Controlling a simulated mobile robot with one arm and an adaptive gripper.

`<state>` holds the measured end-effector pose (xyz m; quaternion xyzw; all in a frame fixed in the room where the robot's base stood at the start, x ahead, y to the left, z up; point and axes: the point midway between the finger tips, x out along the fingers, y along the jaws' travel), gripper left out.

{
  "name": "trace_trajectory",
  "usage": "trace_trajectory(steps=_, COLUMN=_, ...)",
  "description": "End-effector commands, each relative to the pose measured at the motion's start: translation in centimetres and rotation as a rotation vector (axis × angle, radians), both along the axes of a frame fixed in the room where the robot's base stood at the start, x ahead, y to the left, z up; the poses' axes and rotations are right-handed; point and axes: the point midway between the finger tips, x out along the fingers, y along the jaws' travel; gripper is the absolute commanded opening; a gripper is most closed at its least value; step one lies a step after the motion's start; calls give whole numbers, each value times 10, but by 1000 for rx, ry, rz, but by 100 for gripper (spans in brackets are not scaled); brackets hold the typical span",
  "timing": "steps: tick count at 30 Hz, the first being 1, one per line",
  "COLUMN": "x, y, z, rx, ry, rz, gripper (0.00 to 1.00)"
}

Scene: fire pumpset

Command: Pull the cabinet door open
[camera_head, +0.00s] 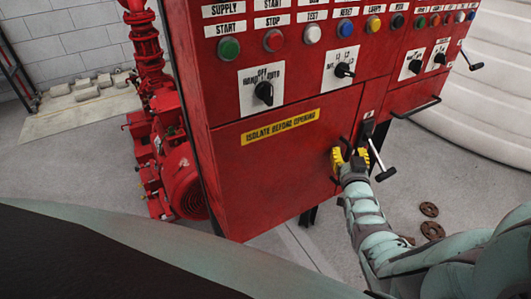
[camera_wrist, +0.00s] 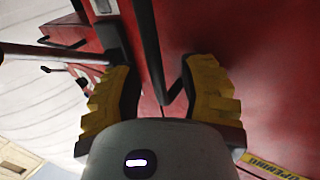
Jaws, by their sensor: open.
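The red cabinet door (camera_head: 260,180) carries a yellow label reading "ISOLATE BEFORE OPENING" and looks closed, flush with the cabinet front. My gripper (camera_head: 348,158) is at the door's right edge, with its yellow-padded fingers apart. In the wrist view the open fingers (camera_wrist: 160,95) stand on either side of a thin dark handle (camera_wrist: 176,85) and a long dark bar or edge. The handle is nearer the right finger. I cannot tell whether either finger touches it. In the head view my fingers hide most of the handle.
Switches and coloured buttons (camera_head: 273,40) line the panel above the door. A black lever (camera_head: 381,160) juts out just right of my gripper, and a bar handle (camera_head: 416,108) lies further right. A red pump (camera_head: 175,165) stands left. Rusty discs (camera_head: 431,230) lie on the floor.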

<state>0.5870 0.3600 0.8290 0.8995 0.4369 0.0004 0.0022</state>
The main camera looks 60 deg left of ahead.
Motion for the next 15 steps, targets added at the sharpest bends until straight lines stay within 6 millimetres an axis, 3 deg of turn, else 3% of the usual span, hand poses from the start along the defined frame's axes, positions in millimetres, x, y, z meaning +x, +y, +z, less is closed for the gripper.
trace_trajectory(steps=1, x=-1, y=1, z=0, rx=0, ry=0, rz=3, gripper=46)
trace_trajectory(steps=15, x=0, y=1, z=0, rx=1, ry=-1, rz=1, gripper=0)
